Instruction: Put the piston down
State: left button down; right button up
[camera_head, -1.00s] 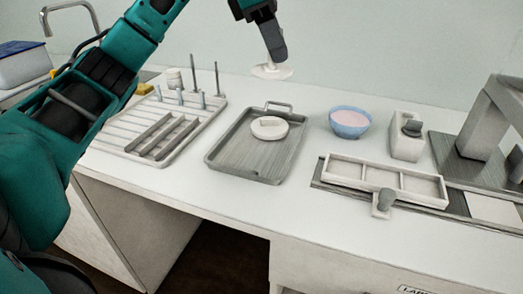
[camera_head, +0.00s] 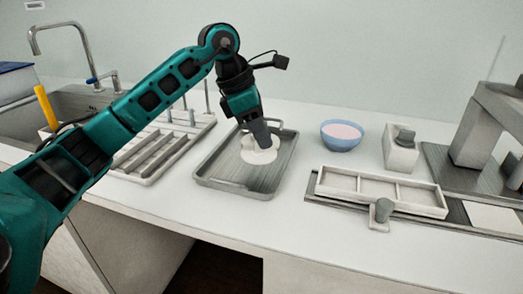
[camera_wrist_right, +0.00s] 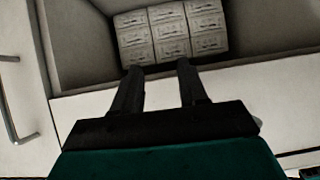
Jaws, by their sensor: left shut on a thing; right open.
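My left gripper (camera_head: 263,146) points down over the grey tray (camera_head: 213,182) and is shut on the piston (camera_head: 260,156), a pale round piece. The piston is low over the tray, where a pale disc lay in the earlier head view. The two overlap here, so I cannot tell them apart clearly or say whether they touch. The gripper hides the piston's upper part. My right gripper (camera_wrist_right: 159,65) shows only in the right wrist view, open with nothing between its fingers.
A drying rack (camera_head: 150,172) with upright pegs stands left of the tray. To the right are a blue bowl (camera_head: 342,144) of pink cream, a pale dispenser-like block (camera_head: 401,155) and a three-part mould (camera_head: 380,207). In the wrist view, patterned pale blocks (camera_wrist_right: 172,32) lie beyond the right fingers.

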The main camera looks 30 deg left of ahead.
aim_at(263, 152)
pick_arm(q)
notch_tip(263, 152, down, 4)
jog(key=shift+r+b, duration=0.1)
jog(key=shift+b, duration=0.2)
pick_arm(e)
jog(key=shift+f, duration=0.15)
pick_arm(q)
jog(key=c, duration=1.1)
grip_release()
pick_arm(e)
jog(key=shift+f, duration=0.1)
pick_arm(q)
jog(key=shift+o, duration=0.2)
jog(key=p+v, duration=0.1)
jog(key=v, duration=1.1)
jog(key=shift+p, duration=0.4)
pick_arm(e)
jog(key=shift+s+d+r, duration=0.25)
jog(key=shift+s+d, duration=0.05)
jog(key=shift+d, duration=0.1)
pick_arm(q)
jog(key=shift+d, duration=0.1)
jog(key=shift+r, duration=0.1)
pick_arm(e)
jog(key=shift+w+a+r, duration=0.1)
